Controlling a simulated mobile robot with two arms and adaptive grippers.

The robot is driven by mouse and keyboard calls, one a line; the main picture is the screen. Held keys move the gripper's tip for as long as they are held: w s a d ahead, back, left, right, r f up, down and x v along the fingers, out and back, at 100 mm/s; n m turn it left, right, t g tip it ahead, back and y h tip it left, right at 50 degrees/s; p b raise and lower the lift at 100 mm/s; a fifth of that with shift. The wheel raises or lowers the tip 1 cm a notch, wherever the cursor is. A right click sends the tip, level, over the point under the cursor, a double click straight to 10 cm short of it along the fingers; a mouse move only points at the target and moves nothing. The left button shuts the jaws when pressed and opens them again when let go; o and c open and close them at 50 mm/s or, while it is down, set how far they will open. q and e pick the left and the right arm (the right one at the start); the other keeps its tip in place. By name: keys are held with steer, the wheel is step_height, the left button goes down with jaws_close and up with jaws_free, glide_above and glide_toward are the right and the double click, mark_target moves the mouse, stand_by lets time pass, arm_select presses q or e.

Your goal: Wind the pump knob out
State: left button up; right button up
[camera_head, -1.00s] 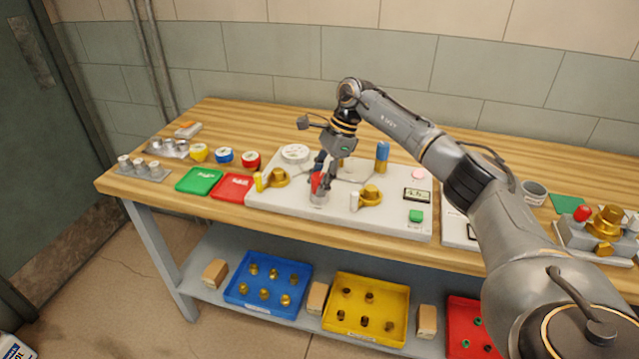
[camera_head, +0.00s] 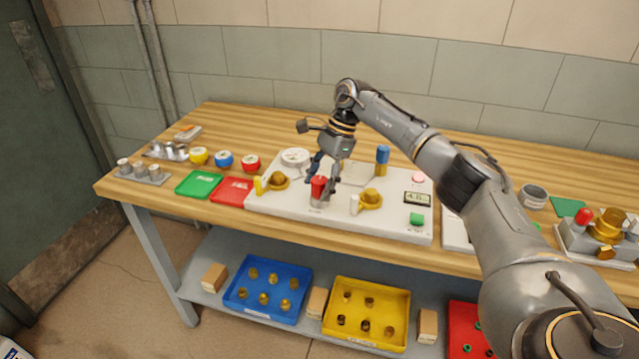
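A red knob (camera_head: 319,187) on a short grey cylinder stands upright near the front middle of the white panel (camera_head: 400,228). My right gripper (camera_head: 325,174) is just behind and above it, pointing down. Its two dark fingers look spread apart, with nothing seen between them; whether one still touches the knob I cannot tell. A blue knob (camera_head: 382,154) stands on the panel further back and right. No label shows which one is the pump knob. My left gripper is not in view.
Brass valves with a yellow handle (camera_head: 278,179) and a white handle (camera_head: 369,199) flank the red knob. A white round dial (camera_head: 295,156), a small display (camera_head: 417,198) and a green button (camera_head: 417,219) are also on the panel. Green (camera_head: 199,184) and red trays (camera_head: 231,191) lie left.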

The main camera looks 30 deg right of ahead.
steer(key=v, duration=1.2)
stand_by(0.4)
